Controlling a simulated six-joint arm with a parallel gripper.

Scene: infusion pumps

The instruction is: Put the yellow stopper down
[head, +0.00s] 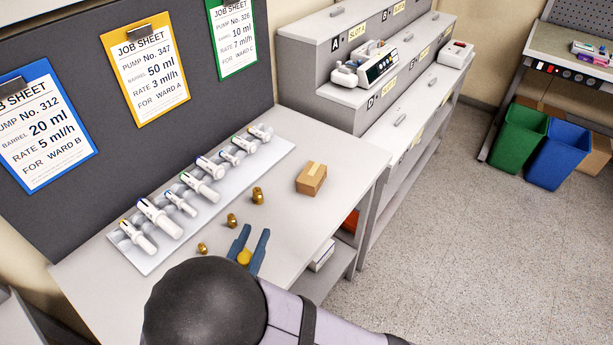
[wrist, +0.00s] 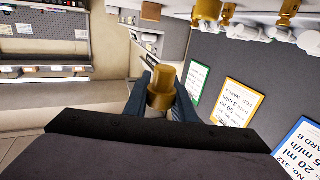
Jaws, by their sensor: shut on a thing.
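The yellow stopper (head: 244,257) sits between the blue-grey fingers of my gripper (head: 250,245), near the front edge of the light grey table (head: 165,300). The wrist view shows the stopper (wrist: 162,88) as a gold, stepped cylinder, with the fingers (wrist: 161,95) closed on its sides. My arm hides part of the table below it. I cannot tell how high the stopper is above the tabletop. Several small brass pieces stand on the table behind the gripper, one at the near left (head: 202,248), one in the middle (head: 232,220) and a larger one (head: 257,195) farther back.
A white rack (head: 150,262) with several syringes lies along the back of the table. A cardboard box (head: 311,178) stands at the right. Bare tabletop lies between the box and my gripper. Job sheets hang on the dark board (head: 110,75). A stepped grey shelf (head: 325,55) stands beyond.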

